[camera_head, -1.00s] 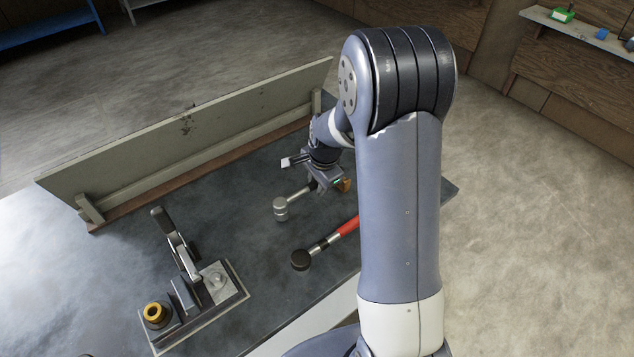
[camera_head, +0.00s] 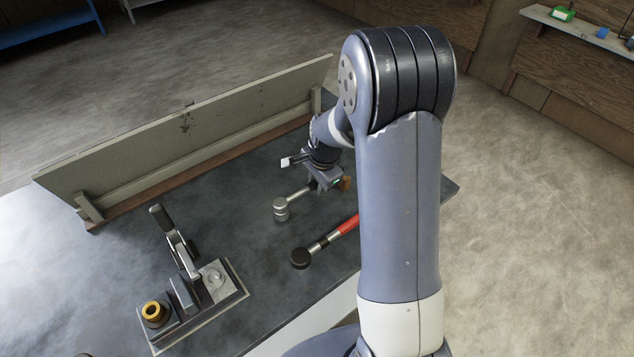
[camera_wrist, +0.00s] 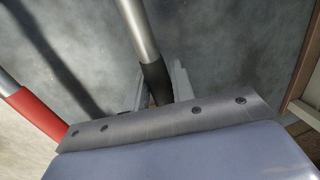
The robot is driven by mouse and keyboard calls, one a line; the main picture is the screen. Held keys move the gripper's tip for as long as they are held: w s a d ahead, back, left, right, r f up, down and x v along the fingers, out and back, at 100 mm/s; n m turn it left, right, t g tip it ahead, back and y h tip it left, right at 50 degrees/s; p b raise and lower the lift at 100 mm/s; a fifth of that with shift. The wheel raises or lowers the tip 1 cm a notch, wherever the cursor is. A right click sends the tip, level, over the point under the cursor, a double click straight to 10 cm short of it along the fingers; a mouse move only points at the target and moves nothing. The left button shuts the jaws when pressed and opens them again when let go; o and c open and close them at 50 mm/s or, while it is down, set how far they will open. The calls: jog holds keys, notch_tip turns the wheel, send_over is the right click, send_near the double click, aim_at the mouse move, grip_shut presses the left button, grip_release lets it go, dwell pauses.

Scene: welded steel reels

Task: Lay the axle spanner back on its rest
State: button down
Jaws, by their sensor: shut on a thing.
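My gripper (camera_head: 322,182) is low over the dark bench, shut on the grip of a steel tool (camera_head: 281,209) with a short cylindrical head; I take this as the axle spanner. In the wrist view its plain metal shaft (camera_wrist: 138,28) runs up and away from the black grip (camera_wrist: 156,82), which sits between the gripper's fingers (camera_wrist: 156,92). The head points left and towards the camera in the head view. Whether the tool touches the bench is unclear. I cannot pick out its rest with certainty.
A red-handled tool with a black head (camera_head: 300,259) lies beside the held one; its red handle (camera_wrist: 38,112) shows at left in the wrist view. A lever fixture (camera_head: 187,262) with a brass ring (camera_head: 154,311) stands at left. A long board (camera_head: 185,130) edges the bench's back.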

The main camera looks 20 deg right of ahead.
jog(key=shift+f+b, duration=0.45)
jog(key=shift+f, duration=0.15)
jog(key=c, duration=1.1)
grip_release()
jog(key=r+p, duration=0.1)
jog(key=r, duration=0.1)
jog(key=s+r+p, duration=0.1)
jog(key=r+p, duration=0.1)
jog(key=r, duration=0.1)
jog(key=r+p, duration=0.2)
jog(key=r, duration=0.1)
jog(key=shift+s+d, duration=0.25)
jog(key=shift+d, duration=0.1)
jog(key=shift+f, duration=0.1)
jog(key=f+b, duration=0.1)
jog(key=f, duration=0.1)
jog(key=w+f+b, duration=0.1)
jog(key=f+b, duration=0.1)
jog(key=f, duration=0.1)
jog(key=f+b, duration=0.2)
jog(key=f, duration=0.1)
jog(key=shift+w+a, duration=0.25)
jog(key=shift+a, duration=0.1)
jog(key=shift+r, duration=0.25)
